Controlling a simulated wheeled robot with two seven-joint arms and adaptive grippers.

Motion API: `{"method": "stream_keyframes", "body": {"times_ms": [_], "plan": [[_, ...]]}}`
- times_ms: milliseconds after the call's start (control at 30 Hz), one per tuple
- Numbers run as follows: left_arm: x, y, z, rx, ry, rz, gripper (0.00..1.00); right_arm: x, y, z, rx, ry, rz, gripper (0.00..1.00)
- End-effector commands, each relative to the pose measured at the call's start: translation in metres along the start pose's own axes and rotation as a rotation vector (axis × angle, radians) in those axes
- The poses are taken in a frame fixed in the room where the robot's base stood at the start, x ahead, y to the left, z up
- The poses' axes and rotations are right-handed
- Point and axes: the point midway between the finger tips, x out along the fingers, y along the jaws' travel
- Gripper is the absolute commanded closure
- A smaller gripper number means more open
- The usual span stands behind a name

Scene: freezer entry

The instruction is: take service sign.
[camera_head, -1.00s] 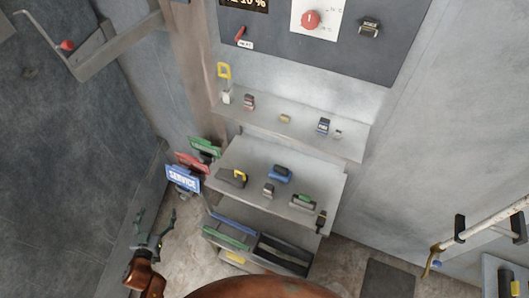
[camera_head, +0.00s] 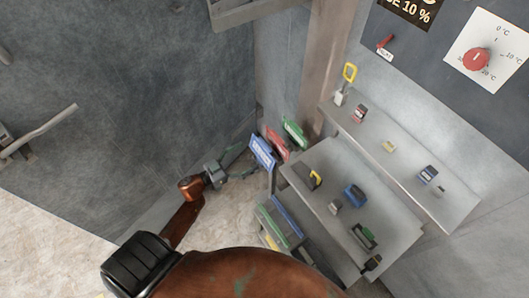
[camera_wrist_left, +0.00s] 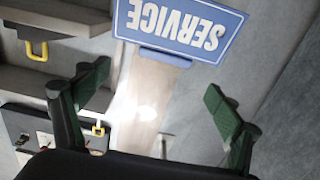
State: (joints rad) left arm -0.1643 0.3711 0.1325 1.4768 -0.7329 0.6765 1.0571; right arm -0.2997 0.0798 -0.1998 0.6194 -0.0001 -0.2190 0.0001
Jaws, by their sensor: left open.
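The blue service sign (camera_head: 262,151) stands at the left end of the lower shelf, in front of a red sign (camera_head: 277,143) and a green sign (camera_head: 294,132). In the left wrist view the service sign (camera_wrist_left: 180,28) shows upside down with white letters, beyond the fingertips. My left gripper (camera_head: 237,160) is open and empty, just left of the sign in the head view. In the left wrist view its green-padded fingers (camera_wrist_left: 157,98) are spread apart, with no sign between them. My right gripper is not in view.
The lower shelf (camera_head: 325,205) and upper shelf (camera_head: 455,208) carry several small items. Bins (camera_head: 270,228) sit below the lower shelf. A wall panel with a red dial (camera_head: 476,60) is at upper right. Grey wall (camera_head: 150,90) lies left of the signs.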

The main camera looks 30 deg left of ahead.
Motion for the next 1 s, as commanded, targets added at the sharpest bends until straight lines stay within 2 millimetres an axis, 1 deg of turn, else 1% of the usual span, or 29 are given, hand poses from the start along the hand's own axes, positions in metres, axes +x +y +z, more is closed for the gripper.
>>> {"method": "stream_keyframes", "body": {"times_ms": [100,267,400,533,633,867,1000], "plan": [[0.015,0.0,-0.001,0.001,0.002,0.001,0.15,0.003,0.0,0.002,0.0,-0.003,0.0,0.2],[0.031,-0.003,0.001,0.001,0.002,0.0,0.15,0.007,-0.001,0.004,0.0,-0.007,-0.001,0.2],[0.052,-0.008,0.004,0.001,0.002,0.0,0.15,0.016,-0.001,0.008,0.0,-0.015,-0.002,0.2],[0.067,-0.009,0.003,0.001,0.001,-0.001,0.15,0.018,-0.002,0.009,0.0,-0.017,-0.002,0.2],[0.071,-0.009,0.002,-0.001,0.0,-0.002,0.15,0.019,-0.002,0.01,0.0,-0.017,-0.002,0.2],[0.072,-0.009,0.001,0.0,0.001,-0.002,0.15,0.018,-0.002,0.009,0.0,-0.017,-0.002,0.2],[0.072,-0.009,0.001,0.0,0.001,-0.002,0.25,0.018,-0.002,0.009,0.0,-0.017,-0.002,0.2]]}}
